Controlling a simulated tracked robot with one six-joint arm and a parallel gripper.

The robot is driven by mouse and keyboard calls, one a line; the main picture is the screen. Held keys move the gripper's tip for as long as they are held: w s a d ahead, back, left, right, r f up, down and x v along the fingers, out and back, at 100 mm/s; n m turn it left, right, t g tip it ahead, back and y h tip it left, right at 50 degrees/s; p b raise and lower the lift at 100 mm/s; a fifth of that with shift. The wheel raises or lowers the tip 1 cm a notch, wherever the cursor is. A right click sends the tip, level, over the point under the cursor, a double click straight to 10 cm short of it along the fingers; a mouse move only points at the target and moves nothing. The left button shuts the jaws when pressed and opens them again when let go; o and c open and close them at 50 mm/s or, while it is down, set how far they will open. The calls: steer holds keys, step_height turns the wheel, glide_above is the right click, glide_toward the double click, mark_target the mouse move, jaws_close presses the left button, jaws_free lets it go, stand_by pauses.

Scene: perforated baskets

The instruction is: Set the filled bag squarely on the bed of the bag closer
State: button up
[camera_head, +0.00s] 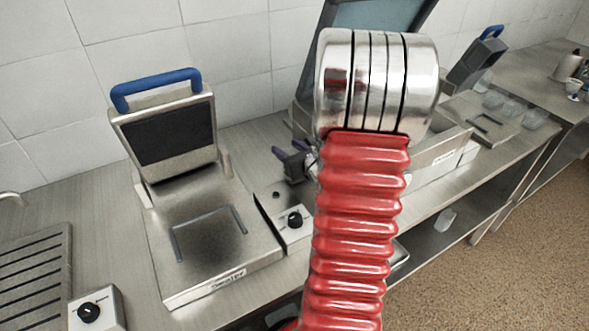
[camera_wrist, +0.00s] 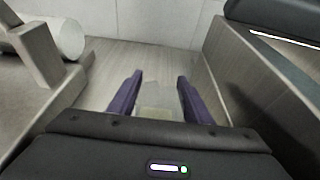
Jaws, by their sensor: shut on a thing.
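Two metal machines with raised lids and blue handles show in the head view. The near one, at left (camera_head: 215,265), has a flat bed with a dark bracket outline; its front label is too small to read. The other (camera_head: 475,65) is at the back right. I cannot tell by label which is the bag closer. My gripper (camera_head: 287,155) is right of the near machine, low over the counter, with purple fingers. In the wrist view my gripper (camera_wrist: 160,88) has a pale translucent bag (camera_wrist: 158,98) between its fingers. The bag is not clear in the head view.
A metal unit with a knob (camera_head: 294,218) stands beside the near machine. A grooved drainboard (camera_head: 30,275) and a knob box (camera_head: 95,310) are at left. Several clear containers (camera_head: 512,108) sit at back right. A metal wall (camera_wrist: 260,85) rises close right of my gripper.

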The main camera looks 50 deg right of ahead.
steer(key=c, duration=0.6)
steer(key=shift+r, duration=0.15)
step_height(320, 180, up, 18)
stand_by(0.5)
stand_by(0.4)
